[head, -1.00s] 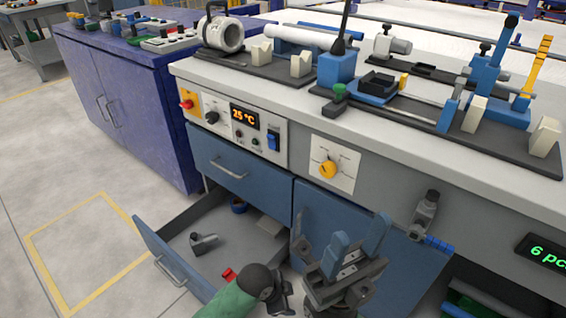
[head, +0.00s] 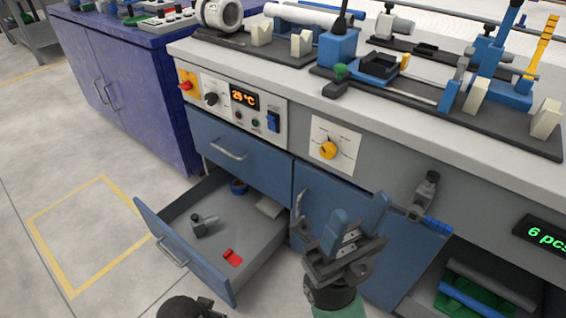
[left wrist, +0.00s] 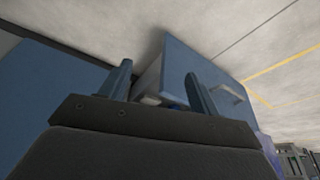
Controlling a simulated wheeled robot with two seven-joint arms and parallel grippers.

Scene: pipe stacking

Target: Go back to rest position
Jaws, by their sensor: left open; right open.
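My right gripper (head: 358,214) shows at the lower middle of the head view, in front of the blue cabinet door (head: 405,265). Its two blue fingers are spread, with nothing between them. My left gripper (left wrist: 158,72) shows in the left wrist view with its two dark blue fingers apart and empty. The open drawer (left wrist: 176,62) shows beyond them. In the head view, only a dark part of what seems to be my left arm shows at the bottom edge; its fingers are out of view.
The open drawer (head: 190,262) juts from the workbench (head: 385,150). It holds a grey fitting (head: 203,226), a red piece (head: 232,257) and a blue ring (head: 238,187). Pipes and fixtures stand on the bench top. Floor at left is clear.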

